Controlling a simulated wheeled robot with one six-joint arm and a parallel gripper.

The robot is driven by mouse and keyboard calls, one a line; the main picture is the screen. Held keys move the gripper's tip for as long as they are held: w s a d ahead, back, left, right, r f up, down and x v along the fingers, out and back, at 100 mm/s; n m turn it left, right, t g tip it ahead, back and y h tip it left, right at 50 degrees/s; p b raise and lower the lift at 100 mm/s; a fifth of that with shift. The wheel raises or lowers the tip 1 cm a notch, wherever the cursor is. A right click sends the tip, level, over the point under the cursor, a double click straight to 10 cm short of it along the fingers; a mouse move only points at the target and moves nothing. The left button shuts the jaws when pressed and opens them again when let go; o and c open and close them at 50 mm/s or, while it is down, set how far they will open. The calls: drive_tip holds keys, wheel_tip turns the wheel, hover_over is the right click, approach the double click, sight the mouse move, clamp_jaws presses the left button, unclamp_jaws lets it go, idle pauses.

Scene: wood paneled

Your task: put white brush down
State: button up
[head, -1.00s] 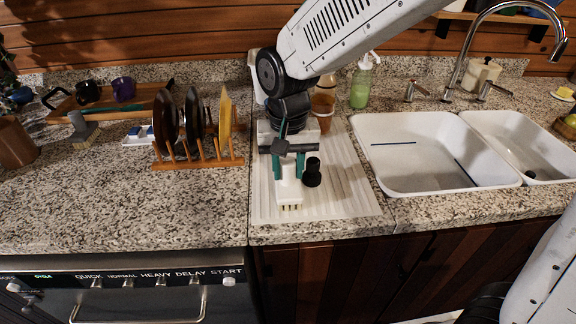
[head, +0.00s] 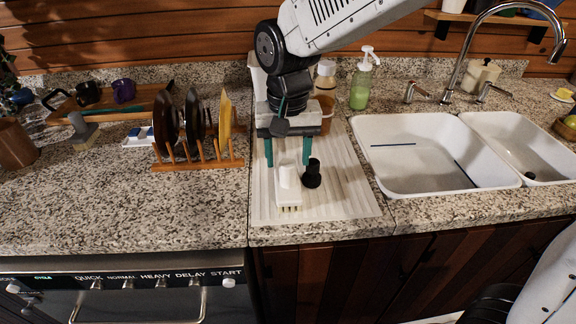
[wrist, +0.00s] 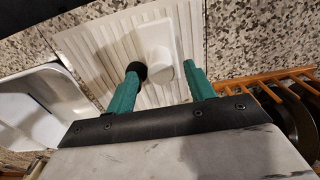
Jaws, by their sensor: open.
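The white brush (head: 288,187) stands on the ribbed white drainboard (head: 334,202), its pale bristles facing the front edge. In the wrist view the brush (wrist: 160,64) shows as a white shape beyond the fingertips. My gripper (head: 287,163) is open and empty, its two green fingers pointing down just behind and above the brush. A small black object (head: 312,174) stands right beside the brush, by the right finger.
A wooden dish rack (head: 200,163) with plates stands left of the drainboard. The white double sink (head: 425,178) is to the right. A green soap bottle (head: 361,88) and an amber container (head: 327,110) stand behind. The front drainboard is clear.

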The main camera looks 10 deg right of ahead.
wheel_tip(320, 180, up, 8)
drive_tip(key=s+d+f+t, duration=0.1)
drive_tip(key=s+d+f, duration=0.1)
drive_tip(key=s+d, duration=1.7)
drive_tip(key=shift+s+d, duration=0.15)
drive_tip(key=shift+d, duration=0.75)
drive_tip(key=shift+o, duration=0.5)
